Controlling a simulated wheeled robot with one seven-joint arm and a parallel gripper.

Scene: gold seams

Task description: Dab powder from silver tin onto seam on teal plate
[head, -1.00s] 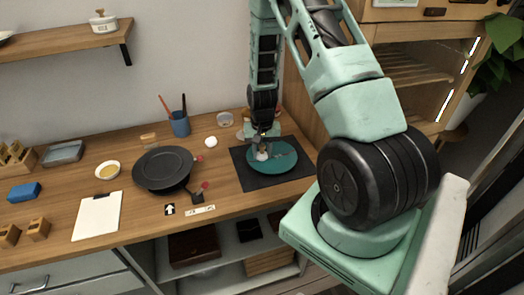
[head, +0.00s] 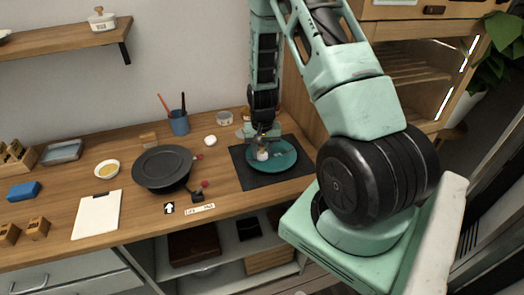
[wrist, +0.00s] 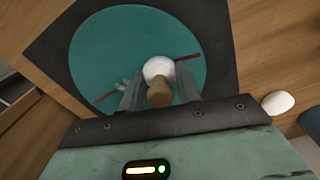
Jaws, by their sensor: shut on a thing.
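The teal plate (head: 284,165) lies on a dark mat and fills much of the wrist view (wrist: 92,60). A dark red seam (wrist: 188,58) crosses it, with pale specks beside its left part. My gripper (head: 262,146) is over the plate, shut on a dabber with a wooden handle (wrist: 159,94) and a round white puff (wrist: 157,68). The puff covers the middle of the seam; I cannot tell whether it touches the plate. A small round silver tin (head: 224,119) stands behind the mat, to its left.
The dark mat (head: 245,177) lies near the table's right end. A white rounded object (head: 210,141) sits left of it. A black dish (head: 163,168), blue brush cup (head: 180,124), small bowl (head: 107,169) and clipboard (head: 96,216) stand farther left. A wooden cabinet rises at right.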

